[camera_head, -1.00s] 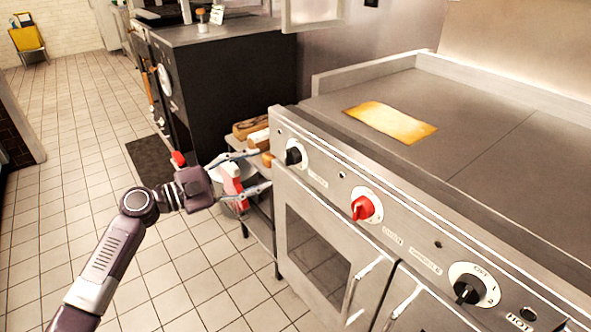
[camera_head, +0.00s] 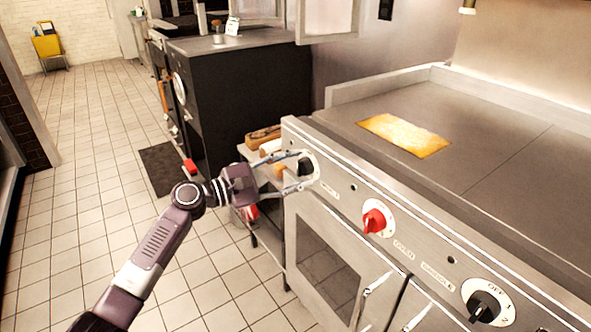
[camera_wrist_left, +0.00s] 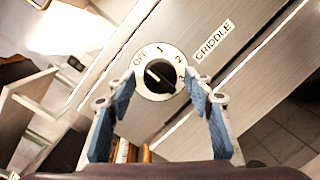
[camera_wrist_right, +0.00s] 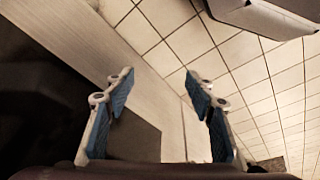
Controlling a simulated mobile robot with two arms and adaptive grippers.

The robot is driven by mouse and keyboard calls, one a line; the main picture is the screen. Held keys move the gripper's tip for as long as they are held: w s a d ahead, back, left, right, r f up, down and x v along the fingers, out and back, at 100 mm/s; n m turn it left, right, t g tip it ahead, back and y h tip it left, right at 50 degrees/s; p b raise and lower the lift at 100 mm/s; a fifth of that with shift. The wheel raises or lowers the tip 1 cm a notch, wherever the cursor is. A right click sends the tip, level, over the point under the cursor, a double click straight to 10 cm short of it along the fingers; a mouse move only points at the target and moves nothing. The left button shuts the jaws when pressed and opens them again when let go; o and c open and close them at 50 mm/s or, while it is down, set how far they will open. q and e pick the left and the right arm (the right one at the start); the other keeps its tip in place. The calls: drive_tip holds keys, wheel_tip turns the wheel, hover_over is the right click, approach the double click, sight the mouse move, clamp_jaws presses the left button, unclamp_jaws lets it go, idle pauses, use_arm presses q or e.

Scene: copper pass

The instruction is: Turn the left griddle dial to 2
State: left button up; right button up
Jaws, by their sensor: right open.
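The left griddle dial (camera_head: 306,168) is a black knob on a white round plate at the left end of the stove's front panel. In the left wrist view the black knob (camera_wrist_left: 159,77) shows OFF, 1, 2 and 3 around it and a GRIDDLE label beside it. A pale mark on the knob lies on the side nearer OFF. My left gripper (camera_head: 301,170) is open, its blue-padded fingers (camera_wrist_left: 160,84) on both sides of the knob; I cannot tell whether they touch it. My right gripper (camera_wrist_right: 160,78) is open and empty.
A red knob (camera_head: 375,221) and another black dial (camera_head: 484,306) sit further right on the panel. A yellow sheet (camera_head: 405,135) lies on the griddle top (camera_head: 470,125). A low shelf with food items (camera_head: 264,137) stands left of the stove. Tiled floor (camera_head: 100,180) is open at left.

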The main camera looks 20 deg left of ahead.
use_arm(q)
drive_tip(key=c, duration=1)
drive_tip(key=shift+m, duration=0.3)
drive_tip(key=m+y+b, duration=0.1)
drive_tip(key=m, duration=0.4)
drive_tip(key=m+b, duration=0.2)
drive_tip(key=m, duration=0.4)
drive_tip(key=m+y+b, duration=0.1)
drive_tip(key=m+b, duration=0.1)
drive_tip(key=m, duration=0.3)
drive_tip(key=shift+s+d+r+m+y, duration=0.1)
drive_tip(key=shift+s+d+m+y, duration=0.05)
drive_tip(key=shift+m+y, duration=0.2)
drive_tip(key=shift+m+b, duration=0.4)
drive_tip(key=shift+m, duration=0.25)
use_arm(e)
wheel_tip(320, 180, up, 10)
drive_tip(key=w+t, duration=0.2)
drive_tip(key=shift+a+r, duration=0.15)
drive_tip(key=shift+a, duration=0.15)
drive_tip(key=shift+w, duration=0.15)
